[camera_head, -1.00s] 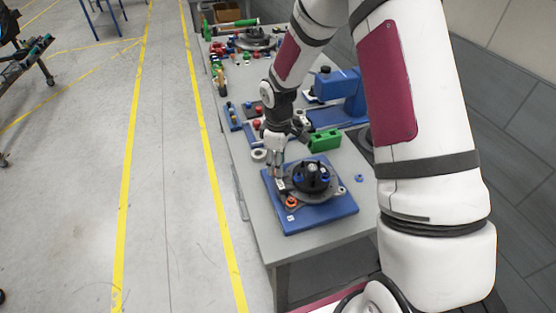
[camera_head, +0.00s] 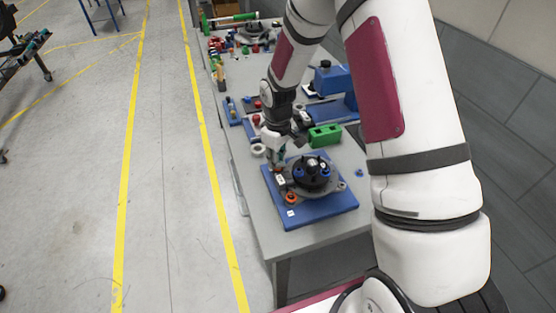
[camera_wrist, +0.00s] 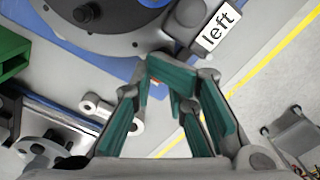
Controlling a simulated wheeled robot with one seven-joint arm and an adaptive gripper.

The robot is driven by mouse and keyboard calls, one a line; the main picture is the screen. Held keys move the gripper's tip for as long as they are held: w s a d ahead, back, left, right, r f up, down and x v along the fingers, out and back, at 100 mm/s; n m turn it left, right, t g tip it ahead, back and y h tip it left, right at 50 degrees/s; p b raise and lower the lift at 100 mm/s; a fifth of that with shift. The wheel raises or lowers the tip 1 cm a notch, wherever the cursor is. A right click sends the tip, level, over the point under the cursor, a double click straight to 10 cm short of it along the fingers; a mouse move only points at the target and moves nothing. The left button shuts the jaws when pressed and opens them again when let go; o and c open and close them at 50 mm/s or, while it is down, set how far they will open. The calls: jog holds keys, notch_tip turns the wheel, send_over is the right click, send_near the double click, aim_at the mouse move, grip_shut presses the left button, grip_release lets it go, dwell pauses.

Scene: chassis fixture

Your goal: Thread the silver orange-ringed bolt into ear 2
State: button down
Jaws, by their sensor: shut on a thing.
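My gripper (camera_head: 276,166) is over the left edge of the blue plate (camera_head: 322,215), beside the round dark chassis (camera_head: 326,190). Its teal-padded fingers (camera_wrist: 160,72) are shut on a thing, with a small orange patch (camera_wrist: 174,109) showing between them. This fits the silver orange-ringed bolt, but the fingers hide most of it. An orange ring (camera_head: 291,198) sits at the chassis's front left. A white label reading "left" (camera_wrist: 216,31) is beside the fingertips in the wrist view. I cannot tell which ear is ear 2.
A green block (camera_head: 325,135) stands behind the plate, and a pale ring (camera_head: 258,150) lies to its left. A blue machine (camera_head: 332,80) and several small coloured parts are farther back. The grey table (camera_head: 300,245) is clear in front of the plate.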

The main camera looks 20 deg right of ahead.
jog(key=m, duration=0.7)
jog(key=shift+f, duration=0.1)
jog(key=m, duration=0.5)
jog(key=shift+m, duration=0.4)
jog(key=c, duration=1.3)
grip_release()
jog(key=shift+r+p, duration=0.9)
jog(key=shift+r, duration=3.55)
